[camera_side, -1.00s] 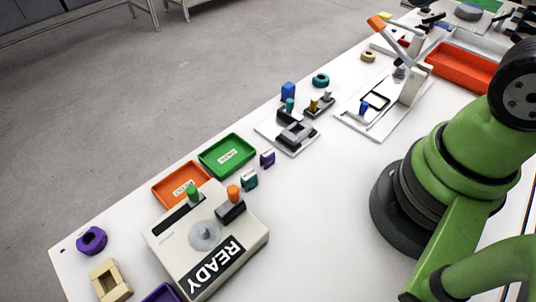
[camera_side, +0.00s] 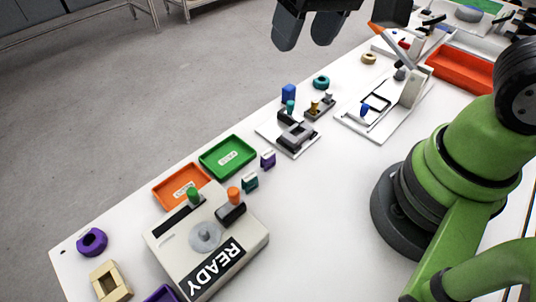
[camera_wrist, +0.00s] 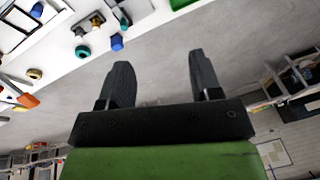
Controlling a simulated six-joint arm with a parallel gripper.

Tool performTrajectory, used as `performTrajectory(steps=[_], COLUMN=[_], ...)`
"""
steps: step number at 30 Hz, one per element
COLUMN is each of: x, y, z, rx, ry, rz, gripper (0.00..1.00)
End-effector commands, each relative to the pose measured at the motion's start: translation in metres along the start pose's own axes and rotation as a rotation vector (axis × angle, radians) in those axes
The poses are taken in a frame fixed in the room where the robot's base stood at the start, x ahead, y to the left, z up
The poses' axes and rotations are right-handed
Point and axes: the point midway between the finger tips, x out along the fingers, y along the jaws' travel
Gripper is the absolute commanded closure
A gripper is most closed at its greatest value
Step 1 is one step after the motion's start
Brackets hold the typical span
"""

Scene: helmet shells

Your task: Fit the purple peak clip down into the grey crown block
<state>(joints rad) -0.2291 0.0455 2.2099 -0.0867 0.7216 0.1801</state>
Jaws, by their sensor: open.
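The purple peak clip (camera_side: 268,160) is a small piece standing on the white table in the side view, beside a similar teal piece (camera_side: 250,181). The grey crown block (camera_side: 297,136) sits on a pale plate further up the table, up and right of the clip. My gripper (camera_side: 307,36) is at the top of the side view, high above the table and away from both. In the wrist view my gripper (camera_wrist: 162,80) shows two spread dark fingers with nothing between them. I cannot make out the clip or the grey block in the wrist view.
Green (camera_side: 228,156) and orange (camera_side: 180,186) trays lie left of the clip. A control box marked READY (camera_side: 165,237) stands in front. A blue piece (camera_side: 288,92) and teal ring (camera_side: 321,81) are behind the block. A lever fixture (camera_side: 410,90) stands to the right.

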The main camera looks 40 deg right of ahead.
Motion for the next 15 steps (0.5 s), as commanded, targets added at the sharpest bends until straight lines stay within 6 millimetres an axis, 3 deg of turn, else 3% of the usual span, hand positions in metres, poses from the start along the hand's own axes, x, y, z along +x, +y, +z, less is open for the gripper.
performTrajectory(steps=[1, 6, 10, 15], x=[0.022, 0.082, 0.115, 0.136], y=[-0.006, -0.022, -0.027, -0.029], z=[-0.002, 0.0, 0.007, 0.013], rx=[-0.024, -0.09, -0.124, -0.144], ry=[-0.049, -0.153, -0.203, -0.23], rz=[0.027, 0.096, 0.132, 0.152], gripper=[0.42, 0.42, 0.42, 0.42])
